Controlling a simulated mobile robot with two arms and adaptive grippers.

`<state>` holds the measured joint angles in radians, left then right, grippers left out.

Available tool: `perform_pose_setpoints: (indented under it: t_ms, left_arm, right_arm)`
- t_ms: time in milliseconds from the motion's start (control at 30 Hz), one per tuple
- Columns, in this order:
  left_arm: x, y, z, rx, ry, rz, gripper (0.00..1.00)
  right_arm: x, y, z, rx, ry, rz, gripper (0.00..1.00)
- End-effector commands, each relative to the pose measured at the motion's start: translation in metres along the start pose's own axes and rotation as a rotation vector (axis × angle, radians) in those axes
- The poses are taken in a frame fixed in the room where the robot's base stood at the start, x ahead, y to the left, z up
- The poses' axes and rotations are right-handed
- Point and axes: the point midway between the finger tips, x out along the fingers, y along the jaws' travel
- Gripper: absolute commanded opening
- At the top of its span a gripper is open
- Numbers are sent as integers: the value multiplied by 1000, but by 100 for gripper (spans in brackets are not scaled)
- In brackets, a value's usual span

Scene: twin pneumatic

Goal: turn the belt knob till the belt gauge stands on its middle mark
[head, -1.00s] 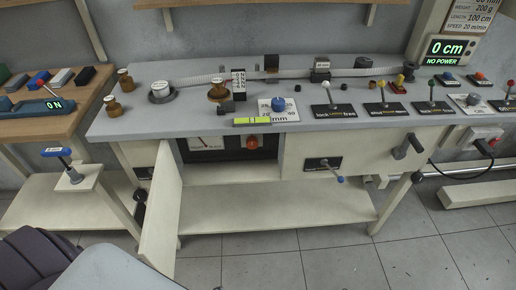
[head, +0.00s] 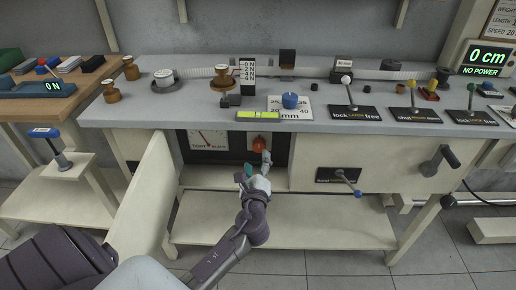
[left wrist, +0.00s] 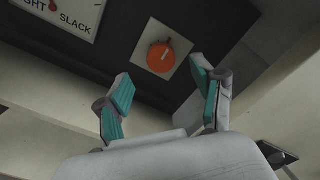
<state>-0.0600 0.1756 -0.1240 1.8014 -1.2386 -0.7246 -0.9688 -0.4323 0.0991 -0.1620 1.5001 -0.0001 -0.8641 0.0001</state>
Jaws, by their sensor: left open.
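The belt knob (head: 259,144) is a round orange knob on a pale square plate, inside the open cabinet under the bench. It also shows in the left wrist view (left wrist: 160,58), with a pale line on its face. The belt gauge (head: 208,140) is a white dial left of the knob, lettered TIGHT and SLACK; its needle seems to lean up and left, too small to read exactly. The gauge is partly cut off in the left wrist view (left wrist: 62,16). My left gripper (head: 257,165) is open just in front of and below the knob, apparently not touching it. My right gripper is out of view.
The open cabinet door (head: 143,205) stands left of my left arm. A lower shelf (head: 300,225) runs below. A blue-tipped lever (head: 347,182) and a dark crank (head: 438,162) stick out at right. The bench top (head: 215,115) overhangs the cabinet.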

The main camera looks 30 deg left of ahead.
Motion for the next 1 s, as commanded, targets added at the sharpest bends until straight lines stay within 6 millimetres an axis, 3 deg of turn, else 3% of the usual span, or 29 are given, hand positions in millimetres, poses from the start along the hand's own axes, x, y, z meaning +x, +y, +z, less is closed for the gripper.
perform_pose_setpoints:
  t_ms: [100, 300, 500, 767, 1000]
  left_arm:
    - [26, 0, 0, 1, 0, -2, 68]
    - [58, 0, -1, -1, 1, -1, 68]
    - [71, 1, -1, -1, 2, 1, 68]
    - [72, 1, -1, -1, 3, 0, 68]
    - [71, 1, -1, -1, 3, 0, 31]
  right_arm:
    - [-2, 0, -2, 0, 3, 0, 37]
    - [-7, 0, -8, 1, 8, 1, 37]
    - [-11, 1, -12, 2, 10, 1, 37]
    - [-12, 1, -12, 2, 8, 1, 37]
    - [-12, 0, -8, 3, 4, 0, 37]
